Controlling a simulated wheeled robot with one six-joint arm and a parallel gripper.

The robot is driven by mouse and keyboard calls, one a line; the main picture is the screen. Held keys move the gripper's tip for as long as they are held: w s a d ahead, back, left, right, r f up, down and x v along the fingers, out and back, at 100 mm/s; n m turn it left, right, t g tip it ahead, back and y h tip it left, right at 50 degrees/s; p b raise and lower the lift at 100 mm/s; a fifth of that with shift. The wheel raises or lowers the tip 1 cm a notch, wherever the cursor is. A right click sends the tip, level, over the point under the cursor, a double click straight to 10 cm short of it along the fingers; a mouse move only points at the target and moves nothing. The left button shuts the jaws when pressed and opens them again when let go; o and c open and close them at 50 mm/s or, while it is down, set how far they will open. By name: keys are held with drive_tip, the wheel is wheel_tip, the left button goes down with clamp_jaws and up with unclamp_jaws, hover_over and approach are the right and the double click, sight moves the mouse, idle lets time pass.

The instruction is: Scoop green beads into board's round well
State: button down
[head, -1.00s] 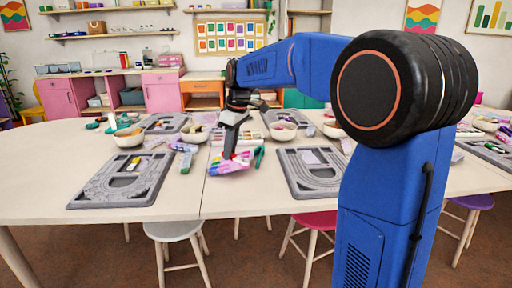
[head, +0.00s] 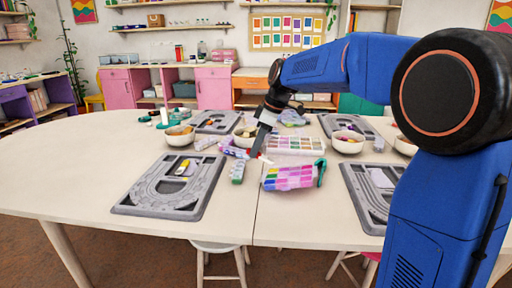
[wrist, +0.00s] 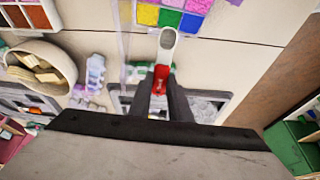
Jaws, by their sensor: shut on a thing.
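My gripper (wrist: 163,78) is shut on a small scoop (wrist: 167,45) with a red handle and a pale, elongated tip. In the wrist view the scoop tip lies just short of a bead box, where a green compartment (wrist: 189,24) shows near the top edge. In the head view my gripper (head: 257,152) is low over the table, left of a bead box (head: 290,177) with pink and purple compartments. A grey bead board (head: 140,200) lies to its left, and another (head: 355,205) to its right. I cannot tell whether the scoop holds beads.
A second bead box (head: 296,144) lies behind the first. Bowls stand at the left (head: 180,135) and right (head: 347,142). A grey-green bottle-like item (head: 237,172) lies beside my gripper. The left front of the table (head: 60,190) is clear.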

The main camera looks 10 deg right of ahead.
sight(261, 155)
drive_tip(key=shift+s+d+f+t+y, duration=0.25)
drive_tip(key=shift+d+f+y, duration=0.2)
drive_tip(key=shift+f+y, duration=0.15)
drive_tip(key=shift+s+d+f+t+y, duration=0.1)
drive_tip(key=shift+d+f+t+y, duration=0.15)
drive_tip(key=shift+d+f+y, duration=0.25)
drive_tip(key=shift+s+f, duration=0.2)
drive_tip(key=shift+f, duration=1.15)
drive_tip(key=shift+d+f, duration=0.1)
drive_tip(key=shift+f, duration=0.1)
drive_tip(key=shift+r, duration=0.2)
